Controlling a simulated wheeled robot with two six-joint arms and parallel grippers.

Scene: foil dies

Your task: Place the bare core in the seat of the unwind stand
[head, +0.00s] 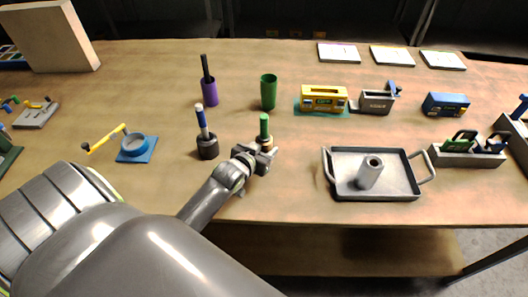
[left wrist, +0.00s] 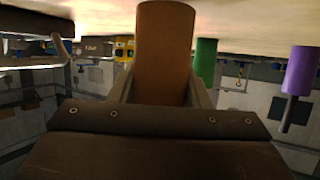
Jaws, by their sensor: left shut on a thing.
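My left gripper (head: 264,155) is shut on a brown cylinder (left wrist: 165,50), which stands between its fingers in the left wrist view. In the head view only a little of this cylinder (head: 266,141) shows past the fingers, with a green rod (head: 264,125) rising above it. A bare grey tube (head: 369,172) with a hole in its top stands in a grey tray (head: 400,190) to the right. I cannot tell for sure which piece is the bare core. My right gripper is not in view.
A black cup with a blue rod (head: 207,145) stands close left of my gripper. A purple cup (head: 210,92) and a green cup (head: 269,92) stand behind it. A yellow box (head: 324,98) is at the back right. The table between gripper and tray is clear.

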